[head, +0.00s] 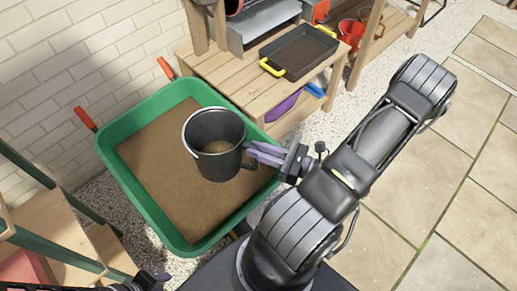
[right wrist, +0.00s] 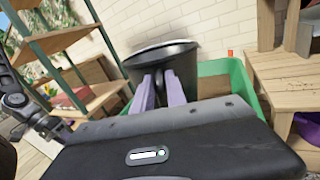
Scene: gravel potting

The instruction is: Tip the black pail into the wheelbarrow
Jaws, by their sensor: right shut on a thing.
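The black pail (head: 213,166) is over the green wheelbarrow (head: 122,176), with its mouth facing up and some brown material inside. In the right wrist view the pail (right wrist: 163,57) is ahead of the purple fingers. My right gripper (head: 256,154) is shut on the pail's side handle, at the pail's right. The fingers partly hide the handle. The wheelbarrow (right wrist: 212,86) holds a broad layer of brown material. My left gripper (head: 155,279) shows only in part at the bottom edge of the head view, away from the pail; its opening is unclear.
A wooden bench (head: 235,88) stands behind the wheelbarrow, bearing a black tray (head: 300,52) with yellow handles. Red buckets (head: 351,32) stand farther back. A shelf rack (head: 75,250) is at the left, close to the wheelbarrow. Paving (head: 440,190) is clear at the right.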

